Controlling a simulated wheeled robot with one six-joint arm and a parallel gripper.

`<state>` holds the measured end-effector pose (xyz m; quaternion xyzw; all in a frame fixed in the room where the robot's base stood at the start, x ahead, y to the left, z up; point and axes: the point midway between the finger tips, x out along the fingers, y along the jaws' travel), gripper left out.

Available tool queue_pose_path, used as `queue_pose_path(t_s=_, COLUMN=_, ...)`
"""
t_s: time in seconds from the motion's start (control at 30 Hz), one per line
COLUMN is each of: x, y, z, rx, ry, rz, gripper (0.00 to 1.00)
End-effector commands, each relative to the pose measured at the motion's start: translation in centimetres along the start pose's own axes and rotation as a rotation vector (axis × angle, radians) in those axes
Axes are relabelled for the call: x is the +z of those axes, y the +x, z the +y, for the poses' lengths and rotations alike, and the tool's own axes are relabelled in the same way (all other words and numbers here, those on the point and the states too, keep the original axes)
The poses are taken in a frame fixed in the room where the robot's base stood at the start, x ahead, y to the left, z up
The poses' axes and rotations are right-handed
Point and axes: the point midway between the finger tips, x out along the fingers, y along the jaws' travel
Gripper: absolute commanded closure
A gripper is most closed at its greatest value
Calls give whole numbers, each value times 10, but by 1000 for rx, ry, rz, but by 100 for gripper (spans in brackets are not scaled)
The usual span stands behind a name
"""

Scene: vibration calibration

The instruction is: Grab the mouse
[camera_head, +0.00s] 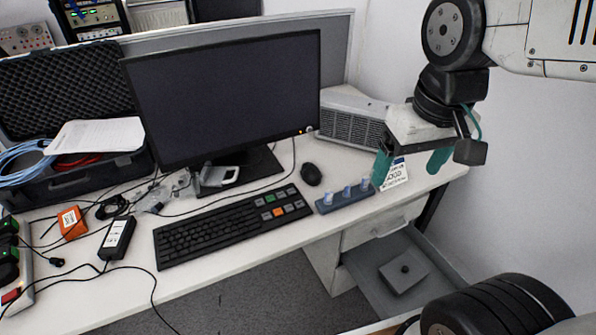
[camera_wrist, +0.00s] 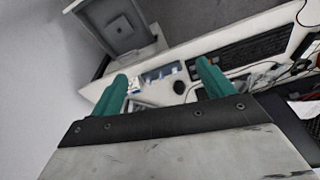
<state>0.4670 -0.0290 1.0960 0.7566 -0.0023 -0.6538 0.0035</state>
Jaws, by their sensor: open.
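The black mouse (camera_head: 311,174) lies on the white desk, right of the keyboard and in front of the monitor. It also shows as a small dark oval in the wrist view (camera_wrist: 179,87), between my two fingers. My gripper (camera_head: 412,163) has green fingers and is above the right end of the desk, to the right of the mouse and apart from it. In the wrist view my gripper (camera_wrist: 160,82) is open, with nothing between the fingertips. The mouse is fully visible in the head view.
A grey vented box (camera_head: 350,120) stands at the back right. An open drawer (camera_head: 398,280) juts out below the desk.

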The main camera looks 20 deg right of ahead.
Motion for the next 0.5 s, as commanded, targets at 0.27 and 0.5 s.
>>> queue_pose_path(t_s=0.27, x=-121, y=61, z=1, rx=12, ry=6, rz=67, gripper=20)
queue_pose_path(t_s=0.5, x=-211, y=146, z=-6, rx=10, ry=-1, rz=137, gripper=20)
